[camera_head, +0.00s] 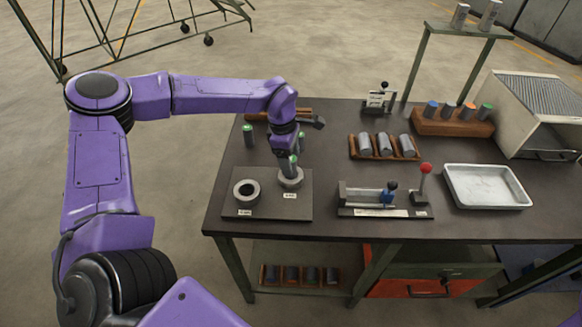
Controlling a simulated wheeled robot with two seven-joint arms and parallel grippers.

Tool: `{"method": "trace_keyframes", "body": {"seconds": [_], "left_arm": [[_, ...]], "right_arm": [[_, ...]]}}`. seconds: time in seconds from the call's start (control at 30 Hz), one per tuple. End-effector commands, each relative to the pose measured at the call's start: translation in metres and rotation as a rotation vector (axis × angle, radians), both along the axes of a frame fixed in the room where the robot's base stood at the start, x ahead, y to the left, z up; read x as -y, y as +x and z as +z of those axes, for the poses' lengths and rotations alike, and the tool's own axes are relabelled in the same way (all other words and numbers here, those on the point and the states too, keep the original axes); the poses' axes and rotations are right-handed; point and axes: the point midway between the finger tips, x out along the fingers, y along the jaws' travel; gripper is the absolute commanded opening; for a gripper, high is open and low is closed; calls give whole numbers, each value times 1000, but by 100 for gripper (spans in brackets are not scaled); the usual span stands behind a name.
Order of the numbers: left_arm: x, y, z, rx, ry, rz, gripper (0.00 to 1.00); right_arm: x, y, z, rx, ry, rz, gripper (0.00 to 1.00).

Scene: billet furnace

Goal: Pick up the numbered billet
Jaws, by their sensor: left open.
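My left gripper (288,154) points down over the right-hand grey ring (291,178) on the dark plate. It is open. A green-topped grey billet (289,168) stands upright at that ring, right under the gripper; I cannot tell whether the fingers touch it. A second green-topped billet (249,137) stands on the table to the left, and another green-topped one (301,143) stands just behind the gripper, partly hidden. Grey billets (383,146) lie in a wooden rack. No number on any billet is readable. My right gripper is out of view.
The left ring (246,190) on the plate (270,208) is empty. A measuring fixture (377,197) and red-knobbed lever (425,170) stand right of the plate. A metal tray (487,204), a wooden block with colour-topped billets (453,124) and a furnace box (535,112) occupy the right side.

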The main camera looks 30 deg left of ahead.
Motion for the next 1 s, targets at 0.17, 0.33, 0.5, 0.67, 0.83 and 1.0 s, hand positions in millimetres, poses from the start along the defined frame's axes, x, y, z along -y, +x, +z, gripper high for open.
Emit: {"method": "trace_keyframes", "body": {"seconds": [0.17, 0.33, 0.5, 0.67, 0.83, 1.0], "left_arm": [[4, 1, -26, -1, 1, 1, 67], [4, 1, -31, 1, 0, 3, 67], [4, 1, -31, 1, 0, 3, 41], [4, 1, -31, 1, 0, 3, 0], [5, 1, -29, 4, -1, 3, 0], [5, 2, -27, 5, 0, 2, 0]], "right_arm": [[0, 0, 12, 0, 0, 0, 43], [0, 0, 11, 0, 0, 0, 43], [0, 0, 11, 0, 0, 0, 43], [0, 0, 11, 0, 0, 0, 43], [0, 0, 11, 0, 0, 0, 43], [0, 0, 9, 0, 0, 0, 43]]}}
